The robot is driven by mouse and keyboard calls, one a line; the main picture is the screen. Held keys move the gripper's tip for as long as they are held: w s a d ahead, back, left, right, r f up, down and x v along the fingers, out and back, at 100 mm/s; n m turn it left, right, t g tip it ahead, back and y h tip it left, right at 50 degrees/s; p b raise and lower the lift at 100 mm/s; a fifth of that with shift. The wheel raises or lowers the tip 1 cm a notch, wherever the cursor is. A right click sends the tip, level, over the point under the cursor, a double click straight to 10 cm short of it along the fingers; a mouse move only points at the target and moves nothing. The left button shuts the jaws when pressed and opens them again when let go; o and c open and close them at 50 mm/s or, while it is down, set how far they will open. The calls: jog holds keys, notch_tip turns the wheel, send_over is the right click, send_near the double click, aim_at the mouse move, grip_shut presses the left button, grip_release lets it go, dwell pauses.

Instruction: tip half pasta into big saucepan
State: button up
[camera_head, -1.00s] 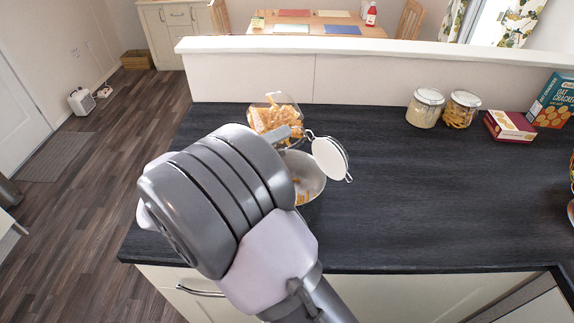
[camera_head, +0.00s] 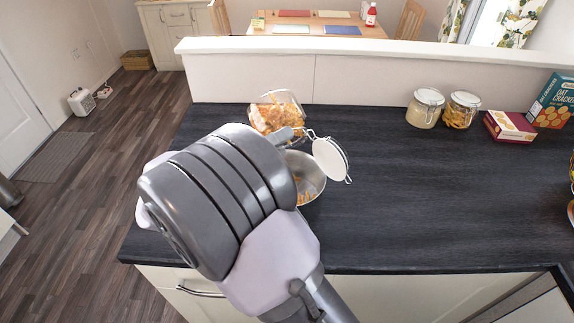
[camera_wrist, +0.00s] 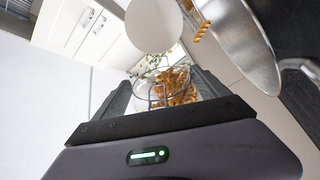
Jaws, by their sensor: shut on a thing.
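My gripper (camera_wrist: 163,92) is shut on the glass pasta jar (camera_head: 278,112), which is tilted, with orange-brown pasta still inside. The jar also shows between the fingers in the wrist view (camera_wrist: 176,86). Its white hinged lid (camera_head: 330,159) hangs open at the right of the jar, and shows as a pale disc in the wrist view (camera_wrist: 152,24). The big saucepan (camera_head: 314,182) stands on the counter just below the jar and lid, partly hidden by my arm. Some pasta pieces lie in it. Part of its metal wall shows in the wrist view (camera_wrist: 240,45).
The dark counter (camera_head: 420,200) is clear to the right of the saucepan. Two lidded jars (camera_head: 425,108) (camera_head: 461,110), a dark red box (camera_head: 509,126) and an oat cracker box (camera_head: 553,101) stand at the back right. A low white-topped wall (camera_head: 380,75) runs behind the counter.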

jog(key=shift+s+d+r+m, duration=0.1)
jog(key=shift+s+r+m, duration=0.1)
jog(key=shift+r+m, duration=0.4)
jog(key=shift+s+d+r+m, duration=0.15)
jog(key=shift+r+m, duration=0.15)
jog(key=shift+m, duration=0.6)
dwell(1.2)
jog(key=shift+a+h, duration=0.1)
jog(key=shift+h, duration=0.2)
dwell(2.7)
